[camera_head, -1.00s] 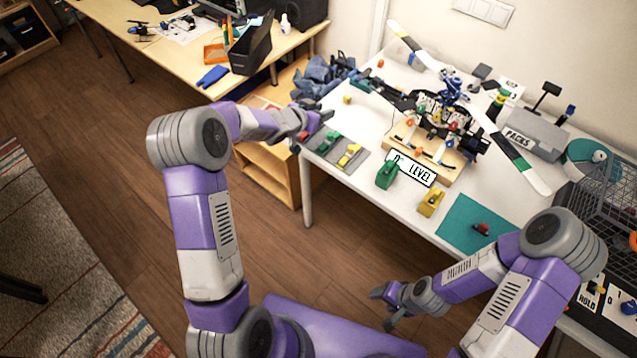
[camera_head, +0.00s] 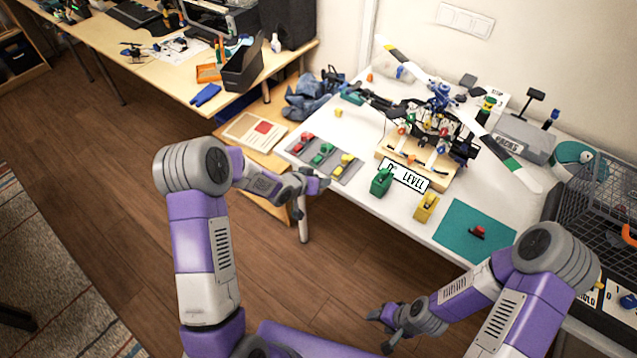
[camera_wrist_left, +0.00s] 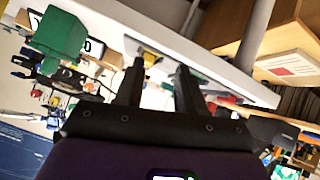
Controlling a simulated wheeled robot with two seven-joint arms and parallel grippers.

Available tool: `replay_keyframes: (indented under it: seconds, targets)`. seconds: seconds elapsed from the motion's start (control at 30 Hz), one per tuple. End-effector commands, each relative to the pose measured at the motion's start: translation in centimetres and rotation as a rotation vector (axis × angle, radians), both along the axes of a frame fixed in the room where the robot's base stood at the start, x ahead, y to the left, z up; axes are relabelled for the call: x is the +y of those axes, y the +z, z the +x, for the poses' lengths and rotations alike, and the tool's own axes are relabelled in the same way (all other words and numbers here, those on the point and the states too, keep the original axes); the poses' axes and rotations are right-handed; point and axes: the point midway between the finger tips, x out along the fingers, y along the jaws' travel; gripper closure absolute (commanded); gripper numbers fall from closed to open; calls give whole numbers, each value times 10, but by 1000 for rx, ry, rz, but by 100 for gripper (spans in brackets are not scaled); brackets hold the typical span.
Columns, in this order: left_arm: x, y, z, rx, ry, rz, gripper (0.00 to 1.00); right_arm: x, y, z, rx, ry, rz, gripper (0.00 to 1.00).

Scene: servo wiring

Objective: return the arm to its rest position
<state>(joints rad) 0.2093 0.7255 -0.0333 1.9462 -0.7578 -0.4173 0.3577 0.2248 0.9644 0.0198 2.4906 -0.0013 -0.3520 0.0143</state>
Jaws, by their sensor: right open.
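My left gripper (camera_head: 308,188) hangs off the table's front left edge, below the grey strip (camera_head: 322,164). Its two fingers stand apart with nothing between them in the left wrist view (camera_wrist_left: 160,78). My right gripper (camera_head: 388,326) is open and empty, low in front of the table and clear of its edge. My left arm (camera_head: 203,230) is bent at the elbow, its forearm reaching right. My right arm (camera_head: 500,300) reaches left from the lower right.
The white table (camera_head: 370,205) carries a drone (camera_head: 435,120) on a wooden stand, a green block (camera_head: 381,181), a yellow block (camera_head: 426,207) and a teal mat (camera_head: 452,228). A wooden shelf (camera_head: 277,143) stands left of it. A wire basket (camera_head: 598,195) is at right. The floor in front is clear.

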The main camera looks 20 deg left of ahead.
Motion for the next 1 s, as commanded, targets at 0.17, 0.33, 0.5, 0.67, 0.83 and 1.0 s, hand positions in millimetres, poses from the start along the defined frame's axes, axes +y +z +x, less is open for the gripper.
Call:
replay_keyframes:
  seconds: [0.17,0.33,0.5,0.67,0.83,1.0]
  targets:
    - [-1,-4,-3,10,2,-3,62,0,0,0,0,0,0,44]
    - [-1,-4,-3,10,2,-3,62,0,0,0,0,0,0,44]
    - [-1,-4,-3,10,2,-3,62,0,0,0,0,0,0,44]
    - [-2,-6,-5,16,3,-5,62,0,0,0,0,0,0,44]
    - [-20,-45,-44,145,26,-41,62,0,0,0,0,0,0,44]
    - [-52,-108,-139,423,80,-91,62,0,0,0,0,0,0,44]
